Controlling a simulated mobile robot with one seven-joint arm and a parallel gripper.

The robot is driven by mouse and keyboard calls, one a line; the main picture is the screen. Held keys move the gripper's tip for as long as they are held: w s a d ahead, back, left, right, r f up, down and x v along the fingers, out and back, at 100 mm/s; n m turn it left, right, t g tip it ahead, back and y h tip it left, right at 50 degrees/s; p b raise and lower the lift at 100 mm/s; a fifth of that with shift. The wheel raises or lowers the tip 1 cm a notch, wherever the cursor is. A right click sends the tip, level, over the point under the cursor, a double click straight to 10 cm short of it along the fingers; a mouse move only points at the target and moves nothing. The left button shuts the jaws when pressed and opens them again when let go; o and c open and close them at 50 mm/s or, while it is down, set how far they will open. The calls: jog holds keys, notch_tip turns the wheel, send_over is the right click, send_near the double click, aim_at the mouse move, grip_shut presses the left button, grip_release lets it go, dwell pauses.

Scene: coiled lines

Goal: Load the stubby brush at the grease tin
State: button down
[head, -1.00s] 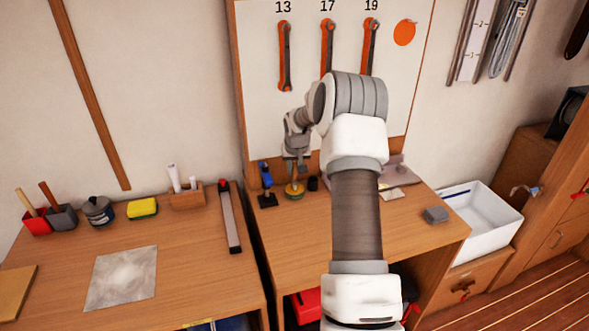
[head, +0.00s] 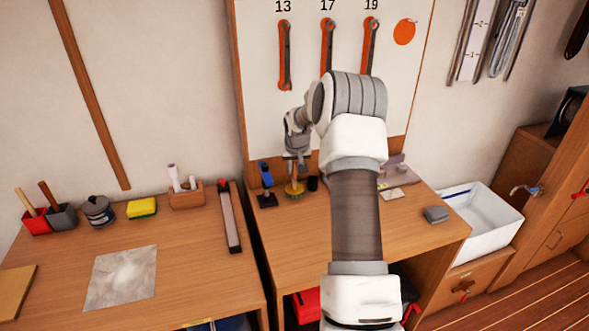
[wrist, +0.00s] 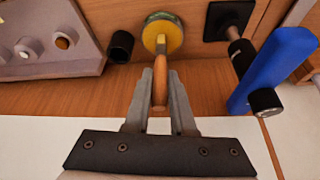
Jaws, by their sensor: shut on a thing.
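My gripper (wrist: 160,100) is shut on the wooden handle of the stubby brush (wrist: 161,80). In the head view my gripper (head: 296,166) points down over the back left of the right-hand bench. The grease tin (wrist: 176,37) looks round, yellow inside with a green rim; it also shows in the head view (head: 294,191). The brush's yellow end lies over the tin's yellow middle in the wrist view. I cannot tell how deep it sits or whether it touches.
A blue-handled tool on a black base (head: 266,178) stands close left of the tin. A small black cup (head: 313,184) stands close right. A grey fixture (head: 393,168) is farther right.

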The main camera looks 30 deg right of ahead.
dwell(0.3)
jog(key=shift+r+p, duration=1.9)
jog(key=shift+r, duration=1.6)
